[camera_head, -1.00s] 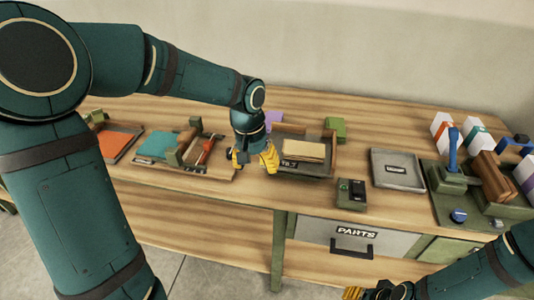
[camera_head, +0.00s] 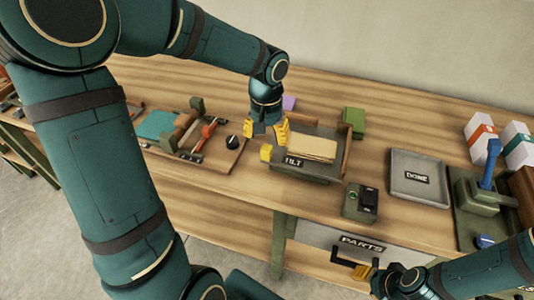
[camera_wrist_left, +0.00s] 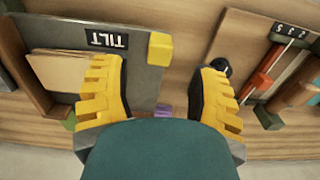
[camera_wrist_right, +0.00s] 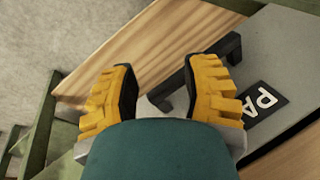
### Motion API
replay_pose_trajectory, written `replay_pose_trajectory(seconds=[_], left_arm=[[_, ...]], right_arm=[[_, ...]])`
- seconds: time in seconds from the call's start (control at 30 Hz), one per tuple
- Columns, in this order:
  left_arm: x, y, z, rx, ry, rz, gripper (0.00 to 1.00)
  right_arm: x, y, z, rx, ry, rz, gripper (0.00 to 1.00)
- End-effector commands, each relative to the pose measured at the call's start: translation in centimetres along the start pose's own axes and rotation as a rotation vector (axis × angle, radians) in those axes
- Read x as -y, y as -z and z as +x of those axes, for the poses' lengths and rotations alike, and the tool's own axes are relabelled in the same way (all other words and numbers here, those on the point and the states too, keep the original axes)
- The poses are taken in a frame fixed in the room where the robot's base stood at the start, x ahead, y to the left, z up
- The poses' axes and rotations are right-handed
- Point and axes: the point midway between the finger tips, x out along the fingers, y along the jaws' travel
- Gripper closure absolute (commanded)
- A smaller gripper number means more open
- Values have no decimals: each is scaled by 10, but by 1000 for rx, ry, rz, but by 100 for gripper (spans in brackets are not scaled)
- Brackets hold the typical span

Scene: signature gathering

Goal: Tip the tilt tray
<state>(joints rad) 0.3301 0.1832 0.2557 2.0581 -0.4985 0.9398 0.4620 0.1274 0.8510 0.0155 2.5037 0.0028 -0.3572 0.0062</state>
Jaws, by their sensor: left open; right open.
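The tilt tray (camera_head: 306,175) is a grey tray with a TILT label, standing on the bench. Tan flat pieces (camera_head: 313,148) lie in it. A yellow tab (camera_head: 265,153) is at its left front corner, and the tab also shows in the left wrist view (camera_wrist_left: 160,48). My left gripper (camera_head: 267,131) is open and empty over the tray's left side, just behind the tab in the head view. In the left wrist view the tab appears beyond the gap between the fingertips (camera_wrist_left: 160,75). My right gripper (camera_head: 356,271) is open beside the PARTS drawer handle (camera_wrist_right: 195,75).
A grey DONE tray (camera_head: 419,165) and a small green box with a dark top (camera_head: 360,200) are to the right. A green block (camera_head: 353,119) stands behind. The PARTS drawer (camera_head: 362,243) is below.

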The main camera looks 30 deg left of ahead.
Motion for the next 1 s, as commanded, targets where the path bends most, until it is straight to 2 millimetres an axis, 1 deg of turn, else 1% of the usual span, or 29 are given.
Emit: replay_pose_trajectory(seconds=[0.03, 0.1, 0.2, 0.3, 0.5, 0.77, 0.8, 0.87, 0.9, 0.97, 1.0], left_arm=[[0, -1, 14, 6, 0, 1, 40], [0, -1, 26, 4, 0, 0, 40], [0, -1, 42, 4, -1, 0, 40], [0, -1, 54, 3, 0, 1, 40], [0, 0, 66, 0, -1, 1, 40], [0, 0, 67, 0, -1, 0, 40], [0, 0, 67, 0, -1, 0, 38], [0, 0, 67, 0, -1, 0, 59], [0, 0, 67, 0, -1, 0, 73], [0, 0, 67, 0, -1, 0, 94], [0, 0, 67, 0, -1, 0, 100]], right_arm=[[-1, -1, 4, 2, 0, -1, 53], [-2, -2, 6, 5, 0, -1, 53], [-3, -4, 9, 8, 1, -2, 53], [-4, -5, 11, 11, 1, -3, 53], [-5, -6, 13, 13, 1, -4, 53], [-5, -6, 13, 14, 1, -4, 53], [-5, -6, 13, 14, 1, -4, 53], [-5, -6, 13, 14, 1, -4, 53], [-5, -6, 13, 14, 1, -4, 53], [-5, -6, 13, 14, 1, -4, 53], [-5, -6, 13, 14, 1, -4, 53]])
